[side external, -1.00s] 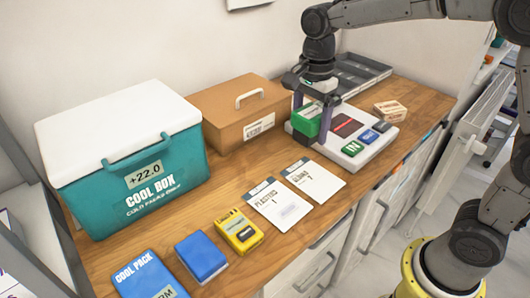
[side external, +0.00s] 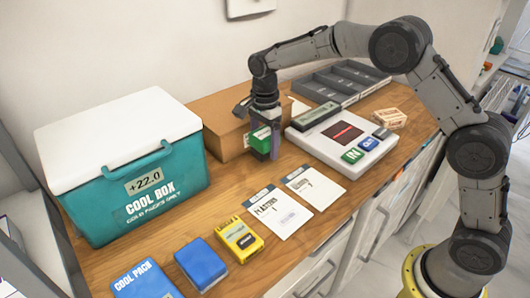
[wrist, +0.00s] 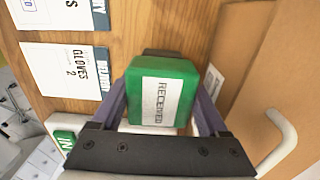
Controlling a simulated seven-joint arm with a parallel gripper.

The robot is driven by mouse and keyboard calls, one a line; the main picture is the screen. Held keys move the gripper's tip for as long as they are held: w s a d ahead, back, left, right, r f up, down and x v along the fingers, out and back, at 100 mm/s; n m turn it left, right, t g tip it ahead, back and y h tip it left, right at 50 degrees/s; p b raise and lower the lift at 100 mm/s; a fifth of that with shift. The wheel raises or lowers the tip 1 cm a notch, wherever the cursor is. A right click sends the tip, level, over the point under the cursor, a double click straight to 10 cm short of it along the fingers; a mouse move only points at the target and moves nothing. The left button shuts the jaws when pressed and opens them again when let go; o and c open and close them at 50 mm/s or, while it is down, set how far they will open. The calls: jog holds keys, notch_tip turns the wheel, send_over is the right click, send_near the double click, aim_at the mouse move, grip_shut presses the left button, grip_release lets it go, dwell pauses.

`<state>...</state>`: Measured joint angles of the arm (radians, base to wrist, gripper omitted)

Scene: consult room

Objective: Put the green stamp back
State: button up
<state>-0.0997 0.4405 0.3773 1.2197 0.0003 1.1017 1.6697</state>
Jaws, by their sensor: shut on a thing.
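The green stamp (side external: 260,138), a green block with a white label, is between the fingers of my gripper (side external: 263,148), in front of the brown box. In the wrist view the stamp (wrist: 160,90) sits squarely between the fingers of my gripper (wrist: 163,115), its label reading RECEIVED. A dark base shows at its far end. My gripper is shut on the stamp. The stamp is close over the wooden counter; I cannot tell whether it touches.
A white device (side external: 318,147) with a screen, red window and IN and OUT keys lies right of the stamp. The brown box (side external: 225,120) stands behind. A grey compartment tray (side external: 318,89) is at the back. Two cards (side external: 315,187) lie in front; a cool box (side external: 135,165) stands left.

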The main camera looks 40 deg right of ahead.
jog(key=shift+s+f, duration=0.1)
jog(key=shift+f, duration=1.35)
jog(key=shift+f, duration=0.2)
jog(key=o, duration=0.9)
jog(key=shift+r, duration=0.15)
